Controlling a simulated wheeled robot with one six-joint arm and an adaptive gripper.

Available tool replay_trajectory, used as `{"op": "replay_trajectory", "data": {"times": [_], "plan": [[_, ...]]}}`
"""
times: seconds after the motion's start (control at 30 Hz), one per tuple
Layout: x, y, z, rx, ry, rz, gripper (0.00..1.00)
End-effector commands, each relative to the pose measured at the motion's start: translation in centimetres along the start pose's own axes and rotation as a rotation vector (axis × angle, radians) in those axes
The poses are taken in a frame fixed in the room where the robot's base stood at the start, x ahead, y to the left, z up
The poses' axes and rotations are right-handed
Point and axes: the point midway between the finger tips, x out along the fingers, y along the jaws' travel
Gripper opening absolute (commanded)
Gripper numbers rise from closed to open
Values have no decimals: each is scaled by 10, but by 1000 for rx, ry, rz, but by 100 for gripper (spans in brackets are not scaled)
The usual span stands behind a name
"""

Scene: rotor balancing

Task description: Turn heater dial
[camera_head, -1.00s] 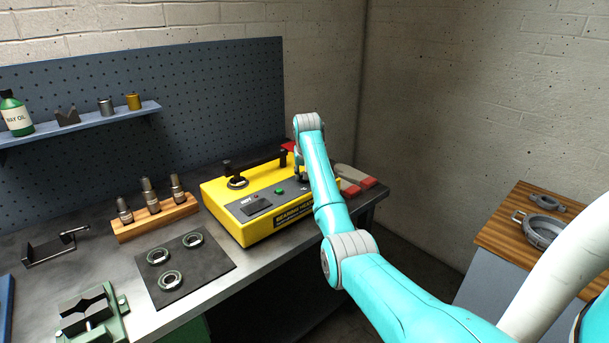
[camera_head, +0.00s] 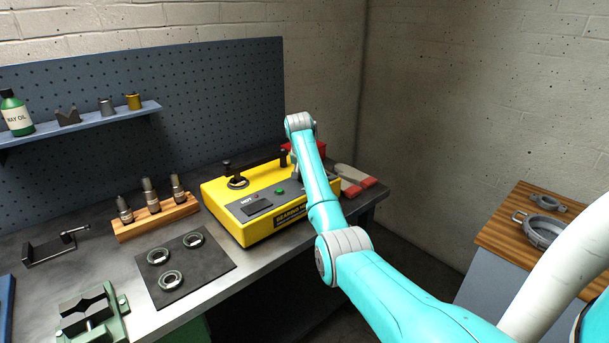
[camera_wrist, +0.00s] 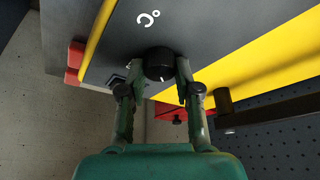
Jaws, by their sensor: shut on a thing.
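The yellow bearing heater (camera_head: 228,212) stands on the bench with a dark control panel on its sloped front. In the wrist view its black round dial (camera_wrist: 159,63) has a white mark on its lower edge, with a °C label on the panel above it. My gripper (camera_wrist: 160,72) is shut on the dial, one finger at each side. A green button (camera_head: 280,191) shows on the panel, left of my arm.
Left of the heater are a wooden block with several metal cylinders (camera_head: 157,220) and a dark mat with three bearing rings (camera_head: 158,257). Gloves with red cuffs (camera_head: 356,185) lie to the right. A pegboard (camera_head: 200,110) rises behind. A green vise (camera_head: 92,315) stands at the front left.

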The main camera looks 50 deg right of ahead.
Motion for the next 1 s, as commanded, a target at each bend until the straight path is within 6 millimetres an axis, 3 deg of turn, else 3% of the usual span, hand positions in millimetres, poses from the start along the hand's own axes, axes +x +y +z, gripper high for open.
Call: {"op": "replay_trajectory", "data": {"times": [0.03, 0.13, 0.57, 1.0], "plan": [[0, 0, 0, 0, -1, 0, 35], [0, 0, 0, -1, 0, 0, 58], [-8, -1, 0, -1, 2, -1, 58], [-88, -1, 0, -1, 2, -1, 58]]}}
